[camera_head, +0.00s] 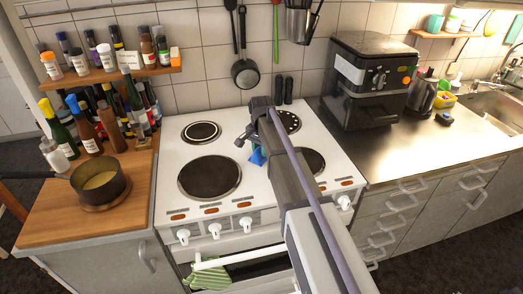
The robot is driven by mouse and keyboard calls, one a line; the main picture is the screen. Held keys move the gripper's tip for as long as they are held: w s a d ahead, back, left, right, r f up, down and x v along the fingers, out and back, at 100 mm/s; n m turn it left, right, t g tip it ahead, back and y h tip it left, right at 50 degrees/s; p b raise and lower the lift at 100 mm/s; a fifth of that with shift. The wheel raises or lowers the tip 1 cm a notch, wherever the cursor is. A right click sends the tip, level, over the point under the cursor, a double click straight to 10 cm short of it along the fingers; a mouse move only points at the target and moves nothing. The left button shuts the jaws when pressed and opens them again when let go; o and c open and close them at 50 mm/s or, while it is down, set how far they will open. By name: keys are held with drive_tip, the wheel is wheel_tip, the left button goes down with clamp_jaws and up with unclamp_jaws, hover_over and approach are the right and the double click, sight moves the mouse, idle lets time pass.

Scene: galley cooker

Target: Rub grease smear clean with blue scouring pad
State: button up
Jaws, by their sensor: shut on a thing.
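The blue scouring pad (257,156) is in my gripper (256,143), low over the middle of the white cooker top (222,131), between the burners. My gripper is shut on the pad, and my arm covers part of the view behind it. I cannot tell whether the pad touches the cooker top. A grease smear cannot be made out; the pad, gripper and arm hide part of the surface.
Dark burners (209,177) surround the pad. A pot (99,183) stands on the wooden counter at left, near bottles (88,136). A black air fryer (366,80) stands right of the cooker. A green striped towel (208,277) hangs at the oven handle.

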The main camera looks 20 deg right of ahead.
drive_tip(key=shift+s, duration=1.15)
drive_tip(key=shift+w, duration=0.65)
wheel_tip(320, 180, up, 7)
drive_tip(key=p, duration=0.7)
drive_tip(key=shift+r, duration=0.1)
